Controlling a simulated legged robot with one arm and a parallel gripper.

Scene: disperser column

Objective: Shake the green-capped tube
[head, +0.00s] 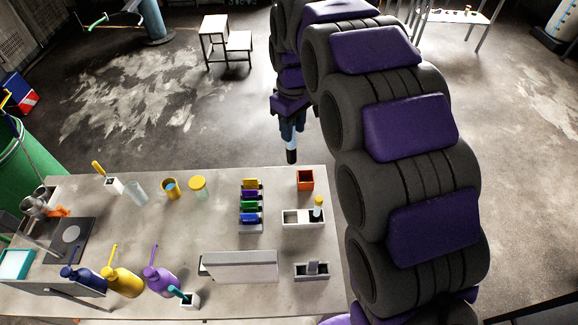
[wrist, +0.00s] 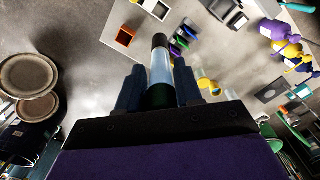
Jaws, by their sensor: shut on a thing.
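My gripper (head: 291,128) hangs beyond the far edge of the grey table (head: 220,185), in the air. It is shut on a tube (head: 291,144), which points downward from the jaws. In the wrist view the tube (wrist: 160,68) stands between the two dark fingers of my gripper (wrist: 160,88). Its middle is pale and clear, its outer end is black, and a dark green part, apparently the cap, sits at the jaws. Part of that green end is hidden by the gripper body. The tube touches nothing else.
The table holds a rack of several coloured pieces (head: 250,207), an orange box (head: 305,181), a white tray (head: 294,217), a white box (head: 240,266) and a purple pump bottle (head: 160,281). Jars (head: 198,187) stand near its far edge. The floor beyond is open around the tube.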

